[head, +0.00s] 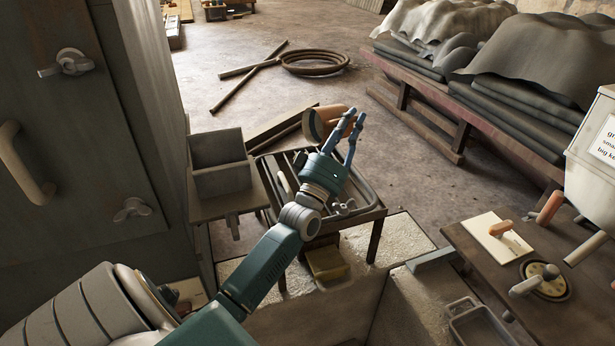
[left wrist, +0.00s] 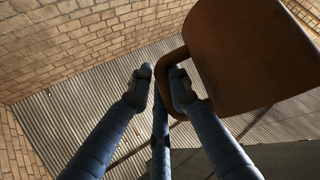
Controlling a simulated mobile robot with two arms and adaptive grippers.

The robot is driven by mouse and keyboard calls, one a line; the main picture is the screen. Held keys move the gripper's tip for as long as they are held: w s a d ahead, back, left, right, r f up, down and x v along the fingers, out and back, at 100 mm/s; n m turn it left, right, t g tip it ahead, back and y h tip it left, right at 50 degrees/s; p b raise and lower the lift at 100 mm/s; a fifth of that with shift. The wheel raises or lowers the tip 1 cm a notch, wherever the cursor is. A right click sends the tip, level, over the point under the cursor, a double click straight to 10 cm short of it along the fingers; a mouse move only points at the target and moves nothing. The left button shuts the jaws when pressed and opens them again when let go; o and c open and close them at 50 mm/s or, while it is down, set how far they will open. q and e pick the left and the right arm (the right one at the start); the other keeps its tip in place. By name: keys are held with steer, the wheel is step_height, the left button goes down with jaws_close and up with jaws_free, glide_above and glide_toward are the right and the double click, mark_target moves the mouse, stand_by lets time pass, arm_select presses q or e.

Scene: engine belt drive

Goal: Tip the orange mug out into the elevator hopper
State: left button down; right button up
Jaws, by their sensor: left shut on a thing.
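The orange mug (head: 333,113) is held up in the air in the middle of the head view, well tilted, with one end toward the lower left. I cannot see inside it. My left gripper (head: 353,124) is at the mug's right side. In the left wrist view the gripper (left wrist: 161,80) has its fingers closed at the handle of the mug (left wrist: 255,50), and the mug body is to the right. A grey open-topped box (head: 222,182) on a ledge left of the mug may be the elevator hopper. My right gripper is not in view.
A dark metal tray table (head: 375,208) with tools stands below my left arm. A tall grey cabinet (head: 75,130) is at the left. At the right are a wooden bench (head: 480,255) and a white labelled box (head: 592,165). A coiled hose (head: 315,62) lies on the floor behind.

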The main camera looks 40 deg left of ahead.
arm_select(q)
steer(key=w+p, duration=0.1)
steer(key=w+m+g+h+p, duration=0.1)
steer(key=p, duration=0.1)
steer(key=shift+w+d+r+g, duration=0.1)
steer(key=shift+d+r+g, duration=0.1)
steer(key=shift+d+g, duration=0.15)
steer(key=w+d+f+m+g+p, duration=0.3)
steer(key=w+f+g+p, duration=0.6)
steer(key=f+g+p, duration=0.4)
steer(key=shift+w+d+m+g+p, duration=0.2)
steer(key=shift+m+g+p, duration=0.15)
steer(key=shift+m+g, duration=0.3)
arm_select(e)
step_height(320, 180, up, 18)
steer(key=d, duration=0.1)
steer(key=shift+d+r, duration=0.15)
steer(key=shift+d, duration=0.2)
